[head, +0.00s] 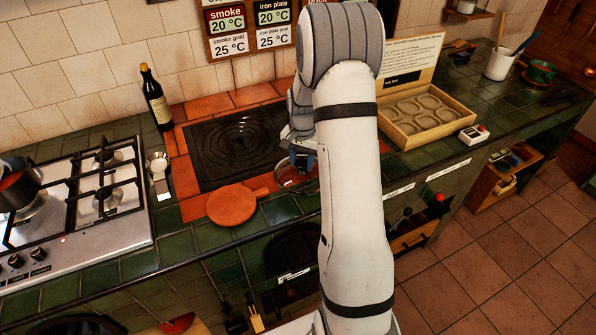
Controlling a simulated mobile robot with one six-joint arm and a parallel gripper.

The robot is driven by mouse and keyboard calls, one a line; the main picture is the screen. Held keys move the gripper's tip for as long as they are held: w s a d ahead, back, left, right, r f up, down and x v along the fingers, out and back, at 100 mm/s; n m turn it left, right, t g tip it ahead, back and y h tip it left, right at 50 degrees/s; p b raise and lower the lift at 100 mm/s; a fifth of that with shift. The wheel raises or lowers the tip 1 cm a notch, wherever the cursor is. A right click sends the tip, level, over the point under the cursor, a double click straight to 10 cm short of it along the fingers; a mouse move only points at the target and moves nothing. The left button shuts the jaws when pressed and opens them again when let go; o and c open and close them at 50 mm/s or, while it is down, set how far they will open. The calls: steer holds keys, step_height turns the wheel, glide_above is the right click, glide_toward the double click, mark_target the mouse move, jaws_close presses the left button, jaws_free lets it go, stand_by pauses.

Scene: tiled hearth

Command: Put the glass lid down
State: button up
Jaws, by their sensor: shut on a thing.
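My gripper (302,160) is at the right front of the black iron plate, partly hidden behind my own arm. It is shut on the glass lid (290,183), a clear, rounded piece that shows just below the fingers. The lid is close above or on the orange tiles at the plate's front right; I cannot tell whether it touches them. Its right part is hidden by my arm. The black iron plate (225,150) with ring grooves lies in the orange tile surround, with nothing on its visible part.
A round terracotta board (232,204) with a handle lies left of the lid. A dark bottle (156,98) stands behind left, a small scale (159,172) and gas hob (75,215) further left. A wooden tray (428,115) and white switch box (473,134) are right.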

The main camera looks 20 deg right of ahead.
mark_target(301, 171)
steer(key=shift+a+f+p, duration=0.1)
steer(key=shift+f+p, duration=0.25)
steer(key=shift+f, duration=1.95)
steer(key=shift+s, duration=0.1)
steer(key=shift+f, duration=0.2)
steer(key=o, duration=1)
steer(key=shift+r, duration=0.1)
steer(key=shift+c, duration=0.2)
